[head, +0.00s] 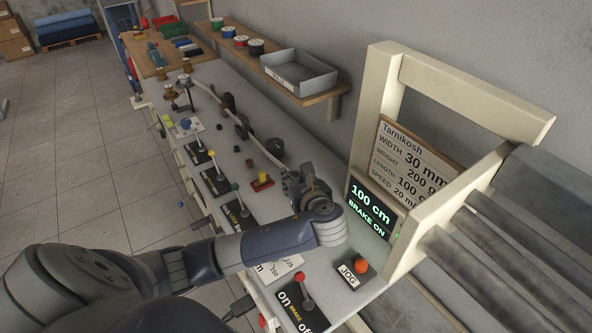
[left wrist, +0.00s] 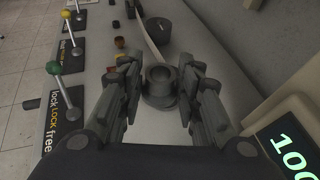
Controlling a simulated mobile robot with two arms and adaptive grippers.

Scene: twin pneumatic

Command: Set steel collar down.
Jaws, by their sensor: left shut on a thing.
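The steel collar (left wrist: 160,86) is a grey ring-shaped piece with a dark round opening and a wider lower flange, seen in the left wrist view. It sits between the two fingers of my left gripper (left wrist: 160,80), which is shut on it. In the head view my left gripper (head: 303,182) reaches over the near part of the grey bench (head: 236,165), left of the display. The gripper mostly hides the collar there. I cannot tell whether the collar touches the bench. My right gripper is not in view.
Several lock levers line the bench's left edge.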

